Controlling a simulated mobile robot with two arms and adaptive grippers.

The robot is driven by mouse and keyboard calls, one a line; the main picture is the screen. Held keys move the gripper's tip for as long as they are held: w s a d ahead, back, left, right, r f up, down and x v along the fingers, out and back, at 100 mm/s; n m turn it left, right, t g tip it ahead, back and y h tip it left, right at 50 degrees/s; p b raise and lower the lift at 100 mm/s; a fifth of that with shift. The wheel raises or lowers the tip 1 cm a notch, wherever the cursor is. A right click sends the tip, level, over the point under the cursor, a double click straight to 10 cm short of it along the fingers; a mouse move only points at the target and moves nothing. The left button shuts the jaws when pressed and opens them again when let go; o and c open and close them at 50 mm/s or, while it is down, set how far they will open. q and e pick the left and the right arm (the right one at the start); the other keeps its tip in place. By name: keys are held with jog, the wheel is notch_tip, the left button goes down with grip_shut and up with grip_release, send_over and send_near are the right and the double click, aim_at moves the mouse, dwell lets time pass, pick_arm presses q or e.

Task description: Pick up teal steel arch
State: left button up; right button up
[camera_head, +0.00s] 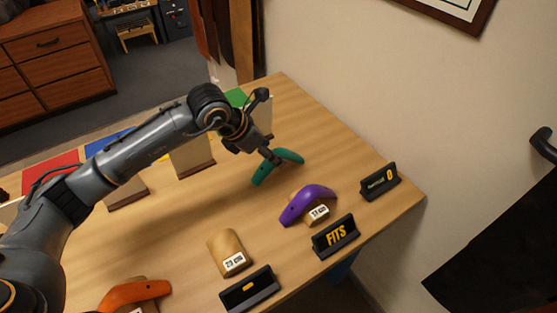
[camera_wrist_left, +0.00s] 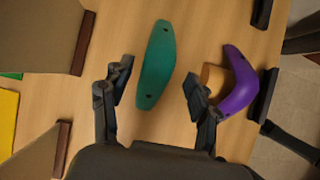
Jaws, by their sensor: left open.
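The teal steel arch (camera_head: 278,167) lies on the wooden table in the head view, right by my left gripper (camera_head: 269,155). In the left wrist view the teal arch (camera_wrist_left: 156,65) lies ahead of the gripper. My left gripper (camera_wrist_left: 158,85) is open there, with one finger on each side of the arch's near end. It holds nothing. Whether a finger touches the arch cannot be told. My right gripper is in neither view.
A purple arch (camera_head: 307,204) rests on a wooden block beside the teal one; it also shows in the wrist view (camera_wrist_left: 240,84). A wooden block (camera_head: 228,250), an orange arch (camera_head: 135,293) and a FITS sign (camera_head: 336,236) stand nearer. Upright boards (camera_head: 192,158) stand left.

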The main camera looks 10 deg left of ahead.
aim_at(280, 154)
pick_arm(q)
jog(key=p+x, duration=0.1)
jog(key=x, duration=0.3)
jog(key=shift+w+f+p, duration=0.1)
jog(key=shift+w+p, duration=0.1)
jog(key=shift+p, duration=0.15)
jog(key=shift+w+d+f, duration=0.15)
jog(key=shift+f, duration=0.15)
grip_shut()
jog(key=shift+r, duration=0.15)
jog(key=shift+r+b, duration=0.4)
jog(key=shift+r, duration=0.1)
jog(key=v, duration=0.2)
jog(key=d+b+v, duration=0.1)
jog(key=v, duration=0.2)
jog(key=s+b+v, duration=0.1)
jog(key=v, duration=0.1)
jog(key=shift+s+r, duration=0.1)
jog(key=shift+r, duration=0.35)
jog(key=s+a+r+b, duration=0.3)
jog(key=s+r, duration=0.2)
jog(key=s, duration=0.4)
jog(key=shift+s+a, duration=0.2)
jog(key=shift+a, duration=0.15)
